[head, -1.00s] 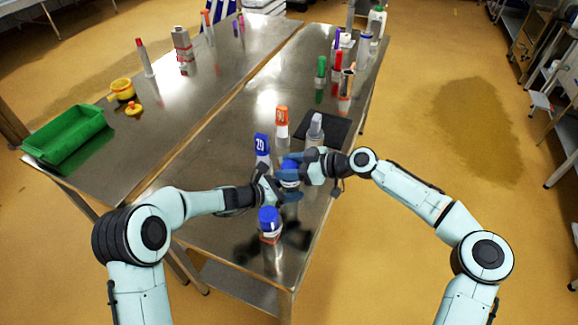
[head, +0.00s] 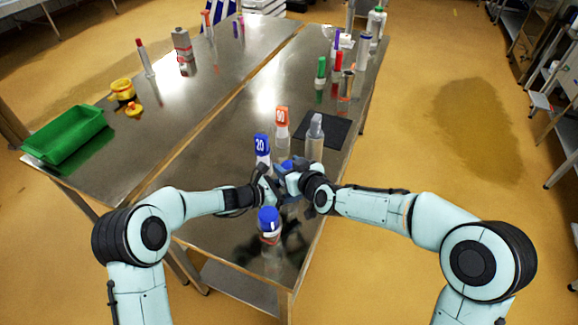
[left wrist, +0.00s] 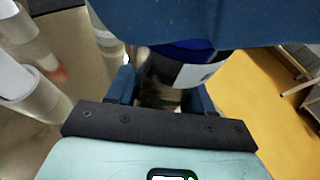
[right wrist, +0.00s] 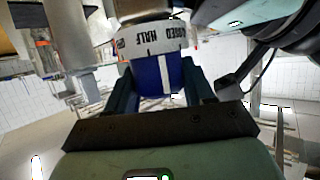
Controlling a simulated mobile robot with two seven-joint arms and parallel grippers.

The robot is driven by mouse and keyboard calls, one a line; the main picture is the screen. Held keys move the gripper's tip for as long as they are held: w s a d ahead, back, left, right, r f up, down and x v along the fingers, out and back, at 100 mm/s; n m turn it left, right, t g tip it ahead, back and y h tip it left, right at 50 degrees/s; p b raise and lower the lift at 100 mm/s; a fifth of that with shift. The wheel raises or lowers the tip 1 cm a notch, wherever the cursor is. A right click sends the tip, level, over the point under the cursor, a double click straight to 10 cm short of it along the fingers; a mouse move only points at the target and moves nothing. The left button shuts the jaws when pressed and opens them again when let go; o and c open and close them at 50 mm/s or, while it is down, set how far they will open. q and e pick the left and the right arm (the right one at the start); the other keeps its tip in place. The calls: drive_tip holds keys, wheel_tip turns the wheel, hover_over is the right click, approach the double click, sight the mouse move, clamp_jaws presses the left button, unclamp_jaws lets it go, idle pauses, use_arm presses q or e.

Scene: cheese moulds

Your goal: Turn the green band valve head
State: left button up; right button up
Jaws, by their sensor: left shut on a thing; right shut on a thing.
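A bottle with a blue valve head (head: 286,165) stands between my two grippers, mostly hidden in the head view. My left gripper (head: 270,186) is shut on its body; the left wrist view shows the bottle (left wrist: 190,75) between the fingers, with a white label and a dark greenish strip low down. My right gripper (head: 288,180) is shut on the blue head; the right wrist view shows the head (right wrist: 155,75), with a white stripe, between the fingers. A white label (right wrist: 150,40) with black lettering is beside it. I cannot clearly make out a green band.
A blue-topped bottle (head: 269,222) stands in front. A blue "20" bottle (head: 262,146), an orange-topped bottle (head: 282,118) and a grey-topped bottle (head: 316,130) stand close behind. Further back are a green-topped bottle (head: 320,68) and others. A green crate (head: 66,136) is at left.

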drive_tip(key=shift+a+f+m+t+h, duration=0.15)
drive_tip(key=shift+m+t+h, duration=0.35)
drive_tip(key=shift+m+h, duration=1.3)
drive_tip(key=shift+h, duration=0.2)
drive_tip(key=shift+d+h, duration=0.25)
drive_tip(key=shift+h, duration=0.05)
drive_tip(key=o, duration=1)
drive_tip(key=shift+s+r, duration=0.35)
drive_tip(key=v, duration=1.1)
drive_tip(key=shift+s+d+f, duration=0.15)
drive_tip(key=shift+s+f, duration=0.1)
drive_tip(key=shift+f, duration=0.1)
